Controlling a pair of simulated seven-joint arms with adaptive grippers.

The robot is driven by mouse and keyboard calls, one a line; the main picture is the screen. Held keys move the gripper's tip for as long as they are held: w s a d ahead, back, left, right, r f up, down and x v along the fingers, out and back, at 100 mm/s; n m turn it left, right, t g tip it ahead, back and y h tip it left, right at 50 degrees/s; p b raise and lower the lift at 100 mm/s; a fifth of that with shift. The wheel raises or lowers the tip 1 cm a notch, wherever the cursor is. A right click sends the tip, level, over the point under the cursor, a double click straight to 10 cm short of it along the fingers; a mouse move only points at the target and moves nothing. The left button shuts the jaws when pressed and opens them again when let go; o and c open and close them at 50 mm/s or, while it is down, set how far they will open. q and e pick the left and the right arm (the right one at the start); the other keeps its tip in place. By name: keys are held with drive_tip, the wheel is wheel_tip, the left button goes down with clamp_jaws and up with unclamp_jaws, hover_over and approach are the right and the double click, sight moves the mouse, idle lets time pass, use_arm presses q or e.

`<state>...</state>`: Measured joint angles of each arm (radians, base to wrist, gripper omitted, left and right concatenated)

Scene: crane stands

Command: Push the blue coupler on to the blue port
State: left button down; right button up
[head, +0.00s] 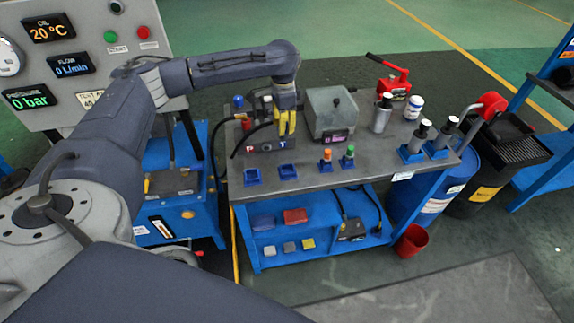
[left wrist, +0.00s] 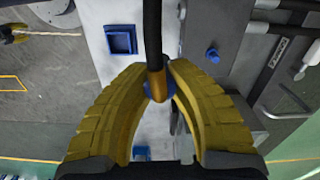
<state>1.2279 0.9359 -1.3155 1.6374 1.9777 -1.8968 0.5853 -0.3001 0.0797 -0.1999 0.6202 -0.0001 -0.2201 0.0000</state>
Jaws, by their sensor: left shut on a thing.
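My left gripper (head: 285,124) points down over the back left part of the bench, with yellow fingers. In the left wrist view the fingers (left wrist: 158,84) are closed around a coupler with a blue ring (left wrist: 160,92) and a brass-coloured part (left wrist: 156,78). A black hose (left wrist: 152,35) runs from it. In the head view the fingers hide most of the coupler. A dark port block (head: 262,146) with a red and a blue label stands just below and left of the fingers. The blue port itself is not clear, so I cannot tell whether the coupler touches it. My right gripper is not in view.
Two small blue trays (head: 252,180) lie at the bench's front left. Orange and green-topped fittings (head: 326,160) stand right of them. A grey box (head: 332,112) stands close right of the gripper. Bottles and a red tool (head: 392,76) occupy the right side.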

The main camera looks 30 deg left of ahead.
use_arm(q)
drive_tip(key=shift+n, duration=0.7)
drive_tip(key=w+a, duration=0.3)
drive_tip(key=w+a+r, duration=0.1)
drive_tip(key=w+a, duration=0.2)
drive_tip(key=shift+w+r, duration=0.15)
drive_tip(key=shift+w, duration=0.15)
drive_tip(key=shift+f, duration=1.05)
drive_tip(key=shift+n, duration=0.8)
drive_tip(key=shift+f, duration=1.4)
drive_tip(key=c, duration=1.2)
unclamp_jaws()
drive_tip(key=shift+c, duration=0.2)
